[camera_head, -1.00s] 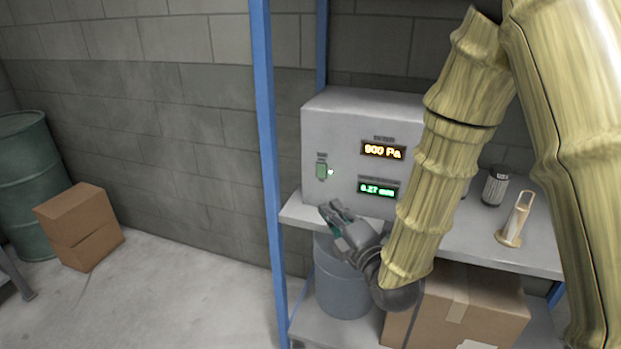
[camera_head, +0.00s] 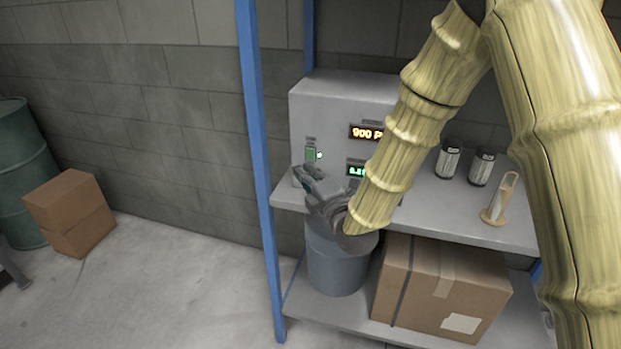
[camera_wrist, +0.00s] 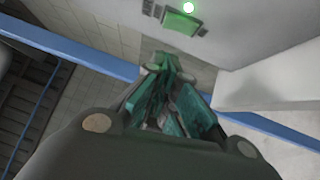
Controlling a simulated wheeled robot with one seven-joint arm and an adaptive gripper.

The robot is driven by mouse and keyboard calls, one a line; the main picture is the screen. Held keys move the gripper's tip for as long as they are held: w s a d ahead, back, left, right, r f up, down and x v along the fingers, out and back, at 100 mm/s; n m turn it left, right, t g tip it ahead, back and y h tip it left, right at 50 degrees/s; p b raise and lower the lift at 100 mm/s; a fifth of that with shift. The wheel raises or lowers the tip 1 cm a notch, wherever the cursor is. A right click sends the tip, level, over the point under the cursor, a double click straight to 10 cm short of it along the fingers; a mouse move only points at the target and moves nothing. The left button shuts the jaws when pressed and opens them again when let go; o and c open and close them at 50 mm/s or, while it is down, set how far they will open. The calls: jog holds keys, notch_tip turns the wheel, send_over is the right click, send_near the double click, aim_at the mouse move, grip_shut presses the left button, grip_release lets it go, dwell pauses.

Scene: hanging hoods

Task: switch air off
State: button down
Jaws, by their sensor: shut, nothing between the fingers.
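The grey control box (camera_head: 335,95) stands on the shelf. A green switch (camera_head: 311,153) with a small lit white-green lamp (camera_head: 319,155) beside it is on the left of its front face. The displays read 900 Pa in orange and a partly hidden green value. In the wrist view the green switch (camera_wrist: 183,23) and lamp (camera_wrist: 188,7) are at the top. My gripper (camera_head: 305,173) is shut and empty, just below the switch and close to the box front. In the wrist view its fingertips (camera_wrist: 170,62) point toward the panel, below the switch; I cannot tell any contact.
The blue shelf post (camera_head: 260,180) stands just left of my gripper. A grey bucket (camera_head: 335,262) and a cardboard box (camera_head: 440,290) are below.

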jog(key=shift+w+d+r+p, duration=0.1)
jog(key=shift+w+p, duration=0.15)
jog(key=shift+w, duration=0.55)
jog(key=shift+w+d+r+p, duration=0.1)
jog(key=shift+w+d+p, duration=0.1)
jog(key=shift+w, duration=0.6)
jog(key=shift+w+d+r+p, duration=0.1)
jog(key=shift+w+p, duration=0.15)
jog(key=shift+w, duration=0.55)
jog(key=shift+a, duration=0.1)
jog(key=shift+w+a+r, duration=0.1)
jog(key=shift+d, duration=0.2)
jog(key=b, duration=0.3)
send_near(309, 159)
jog(key=s+a+r, duration=0.2)
jog(key=s+r, duration=0.3)
jog(key=s, duration=0.2)
jog(key=shift+s+d+f, duration=0.25)
jog(key=shift+s+d, duration=0.05)
jog(key=shift+d, duration=0.1)
